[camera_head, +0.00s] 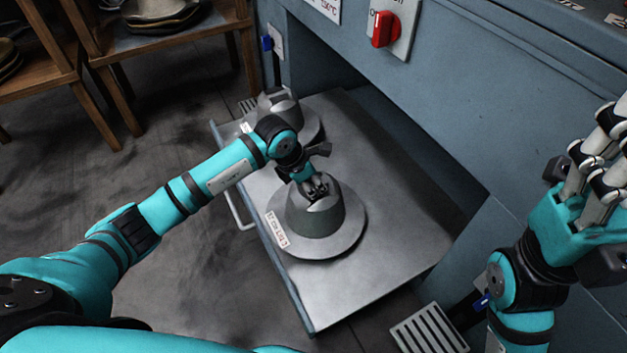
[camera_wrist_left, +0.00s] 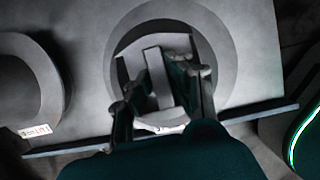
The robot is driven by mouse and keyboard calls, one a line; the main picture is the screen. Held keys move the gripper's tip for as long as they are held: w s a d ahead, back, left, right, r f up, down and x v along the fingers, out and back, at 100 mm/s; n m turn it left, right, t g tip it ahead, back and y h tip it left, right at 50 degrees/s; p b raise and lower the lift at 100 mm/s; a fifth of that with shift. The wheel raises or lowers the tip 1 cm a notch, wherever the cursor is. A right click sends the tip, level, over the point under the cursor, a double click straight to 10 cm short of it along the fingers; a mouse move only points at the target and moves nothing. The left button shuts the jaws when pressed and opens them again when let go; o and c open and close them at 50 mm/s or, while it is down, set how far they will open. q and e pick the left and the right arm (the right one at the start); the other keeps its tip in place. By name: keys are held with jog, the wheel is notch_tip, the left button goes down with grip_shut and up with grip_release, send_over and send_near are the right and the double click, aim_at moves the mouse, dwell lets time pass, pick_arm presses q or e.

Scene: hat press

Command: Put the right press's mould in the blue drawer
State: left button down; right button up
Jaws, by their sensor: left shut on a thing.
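A grey hat-shaped mould (camera_head: 308,246) with a wide brim and a white label is on or just above the grey top of the pulled-out blue drawer (camera_head: 392,272). I cannot tell whether its brim touches. My left gripper (camera_head: 316,188) is at its crown. In the left wrist view my left gripper's fingers (camera_wrist_left: 158,92) are shut on the raised bar in the crown of this mould (camera_wrist_left: 228,50). My right gripper (camera_head: 598,165) is at the right edge, away from the drawer, and its fingertips are partly cut off.
A second grey mould (camera_head: 277,101) sits farther back on the drawer, partly behind my left arm. The blue cabinet (camera_head: 455,85) with a red switch (camera_head: 384,29) rises behind. Wooden shelves (camera_head: 85,58) with hats stand at upper left. The drawer's front right surface is clear.

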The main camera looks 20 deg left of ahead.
pick_arm(q)
jog(key=shift+w+d+r, duration=0.1)
jog(key=c, duration=1.2)
grip_release()
